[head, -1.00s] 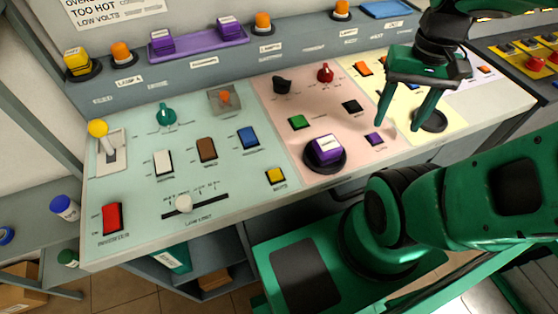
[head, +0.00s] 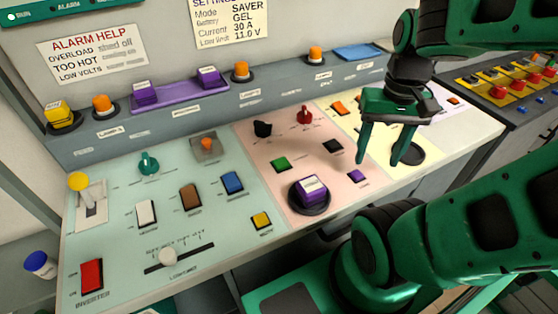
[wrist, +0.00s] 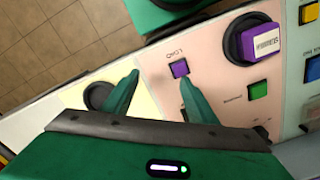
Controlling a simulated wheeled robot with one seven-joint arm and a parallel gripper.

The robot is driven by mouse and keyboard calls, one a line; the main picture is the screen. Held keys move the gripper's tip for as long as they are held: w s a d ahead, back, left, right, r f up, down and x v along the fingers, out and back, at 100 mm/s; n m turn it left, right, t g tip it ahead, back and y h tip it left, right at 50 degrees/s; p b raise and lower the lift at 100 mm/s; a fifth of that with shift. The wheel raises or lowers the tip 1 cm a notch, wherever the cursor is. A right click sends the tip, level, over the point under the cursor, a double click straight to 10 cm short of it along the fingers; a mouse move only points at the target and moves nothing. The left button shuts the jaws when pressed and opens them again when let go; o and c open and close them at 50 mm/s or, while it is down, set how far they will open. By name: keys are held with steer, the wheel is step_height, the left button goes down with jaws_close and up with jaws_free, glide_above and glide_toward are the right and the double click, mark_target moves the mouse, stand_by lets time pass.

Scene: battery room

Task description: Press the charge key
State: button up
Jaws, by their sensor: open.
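My gripper (head: 381,161) is open and empty, fingers pointing down over the right part of the sloped console. In the wrist view its fingertips (wrist: 159,79) are apart, near a small purple square key (wrist: 179,69) whose label seems to read LOAD. That purple key (head: 357,176) is on the pink panel, just below the left fingertip in the head view. The pink panel also has a green key (head: 281,164) and a black key (head: 333,146). Their labels are too small to read, so I cannot tell which key is the charge key.
A purple block (head: 311,187) sits on a round black base on the pink panel. A black round recess (head: 408,153) lies beside the right finger. Red (head: 304,115) and black (head: 262,129) knobs stand behind. A purple tray (head: 180,91) is on the back ledge.

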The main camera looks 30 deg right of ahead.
jaws_close()
stand_by(1.5)
